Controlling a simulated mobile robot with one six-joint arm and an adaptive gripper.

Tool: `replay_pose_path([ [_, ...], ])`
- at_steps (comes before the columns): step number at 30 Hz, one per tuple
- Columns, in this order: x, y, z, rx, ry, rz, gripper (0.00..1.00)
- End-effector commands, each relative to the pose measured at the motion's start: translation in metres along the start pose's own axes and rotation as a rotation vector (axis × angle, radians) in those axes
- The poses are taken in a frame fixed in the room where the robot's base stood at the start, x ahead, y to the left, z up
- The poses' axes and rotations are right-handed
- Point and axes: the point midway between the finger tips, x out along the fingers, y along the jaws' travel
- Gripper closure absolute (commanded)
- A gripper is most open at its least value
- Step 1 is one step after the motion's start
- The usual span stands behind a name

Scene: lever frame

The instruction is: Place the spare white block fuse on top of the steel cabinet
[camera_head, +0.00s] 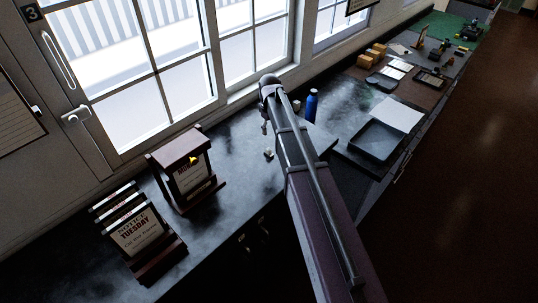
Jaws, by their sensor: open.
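A small pale object (268,153) lies on the dark counter, just left of my arm. It may be the white block fuse, but it is too small to tell. My gripper (265,128) points down beyond the pale object, towards the window side. It is open and seems empty, and looks apart from the pale object. I cannot pick out a steel cabinet for certain. My arm hides part of the counter to the right.
A brown wooden stand (180,143) and a rack of notice boards (137,232) stand on the counter at left. A blue bottle (311,105) is right of my arm. A dark tray (375,141) and boxes (372,54) lie farther right. Windows (160,60) line the back.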

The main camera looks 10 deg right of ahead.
Motion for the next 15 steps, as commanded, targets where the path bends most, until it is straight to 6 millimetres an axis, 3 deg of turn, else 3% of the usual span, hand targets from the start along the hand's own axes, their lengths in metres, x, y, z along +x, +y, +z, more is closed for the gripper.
replay_pose_path([
  [15,0.044,0.000,0.000,0.001,0.000,0.000,0.34],
])
